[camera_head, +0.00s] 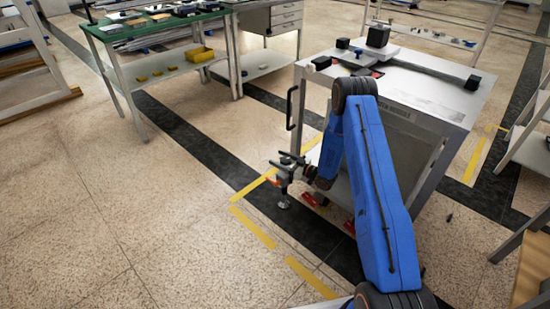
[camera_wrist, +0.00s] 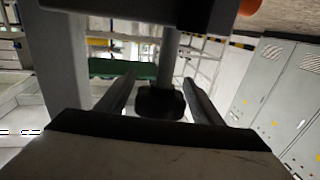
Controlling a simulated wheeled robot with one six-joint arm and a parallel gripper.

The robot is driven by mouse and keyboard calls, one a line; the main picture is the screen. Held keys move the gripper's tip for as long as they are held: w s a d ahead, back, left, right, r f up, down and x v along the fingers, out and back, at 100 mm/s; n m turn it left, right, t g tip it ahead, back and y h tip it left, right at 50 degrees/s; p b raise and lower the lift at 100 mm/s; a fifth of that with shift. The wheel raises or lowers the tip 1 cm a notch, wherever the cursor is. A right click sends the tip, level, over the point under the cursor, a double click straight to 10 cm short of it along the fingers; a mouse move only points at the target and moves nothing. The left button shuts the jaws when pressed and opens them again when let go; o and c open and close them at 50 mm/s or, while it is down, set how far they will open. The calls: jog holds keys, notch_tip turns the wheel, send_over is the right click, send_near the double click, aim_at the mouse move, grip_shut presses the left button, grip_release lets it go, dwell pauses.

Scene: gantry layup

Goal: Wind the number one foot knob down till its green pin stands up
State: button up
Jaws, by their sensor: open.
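My gripper (camera_head: 287,166) is at the lower left corner of the white cart (camera_head: 436,88), low over the floor. In the wrist view my gripper (camera_wrist: 160,80) is open, one finger on each side of a dark knob (camera_wrist: 160,103). The knob sits on a grey stem, and narrow gaps seem to show between it and the fingers. In the head view a small round metal foot (camera_head: 283,202) stands on the floor below my gripper. The knob is not clear there. I see no number and no green pin in either view.
Red caster parts (camera_head: 310,198) sit under the cart, close to the foot. A black handle (camera_head: 291,108) stands out from the cart's left side. A green-topped bench (camera_head: 150,30) is behind to the left. The floor to the left is open, with yellow tape marks (camera_head: 252,227).

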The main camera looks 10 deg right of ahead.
jog(key=shift+a, duration=0.1)
jog(key=c, duration=1.1)
jog(key=shift+o, duration=0.3)
jog(key=shift+m+t+h, duration=0.3)
jog(key=shift+t, duration=0.1)
